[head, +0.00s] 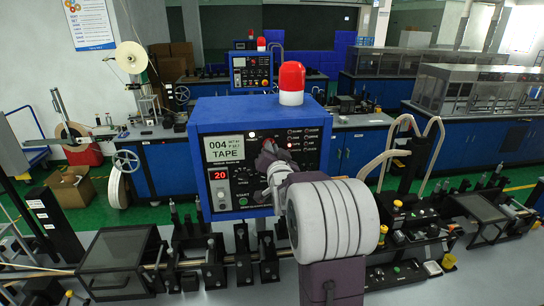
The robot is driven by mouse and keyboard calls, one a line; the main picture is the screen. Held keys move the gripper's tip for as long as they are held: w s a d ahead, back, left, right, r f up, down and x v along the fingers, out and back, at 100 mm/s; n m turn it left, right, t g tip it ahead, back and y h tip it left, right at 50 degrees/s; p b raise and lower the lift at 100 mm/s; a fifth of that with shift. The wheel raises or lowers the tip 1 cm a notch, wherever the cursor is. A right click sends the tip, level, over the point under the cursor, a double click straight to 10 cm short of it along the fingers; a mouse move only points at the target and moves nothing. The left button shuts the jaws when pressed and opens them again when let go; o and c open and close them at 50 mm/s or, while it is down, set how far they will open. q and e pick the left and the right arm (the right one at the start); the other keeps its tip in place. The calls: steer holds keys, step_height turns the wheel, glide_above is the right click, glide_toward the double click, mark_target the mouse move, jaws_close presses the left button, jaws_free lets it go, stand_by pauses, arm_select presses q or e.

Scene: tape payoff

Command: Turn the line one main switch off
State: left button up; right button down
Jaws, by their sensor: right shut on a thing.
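The blue control box (245,108) stands in the middle of the head view with a black front panel (232,172). Its display (223,148) reads "004 TAPE" and a red readout (217,176) shows 20. My right gripper (268,157) is at the panel, right of the display, shut on a small part there that looks like the main switch. The fingers hide that part, so its position cannot be read. A small lamp at the panel's top is lit. My left gripper is not in view.
A red beacon (291,82) stands on the control box. Small knobs and labels surround my right gripper on the panel. Below is a bench with black fixtures and a clear-lidded box (118,255). A similar blue box (250,70) stands farther back.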

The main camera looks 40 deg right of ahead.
steer(key=shift+w+a+f+n+b, duration=0.1)
steer(key=shift+a+n+b, duration=0.05)
steer(key=shift+n+b, duration=3.3)
steer(key=shift+w+a+n+b, duration=0.15)
steer(key=shift+n+b, duration=2.55)
steer(key=shift+n, duration=1.35)
steer(key=c, duration=1.5)
jaws_free()
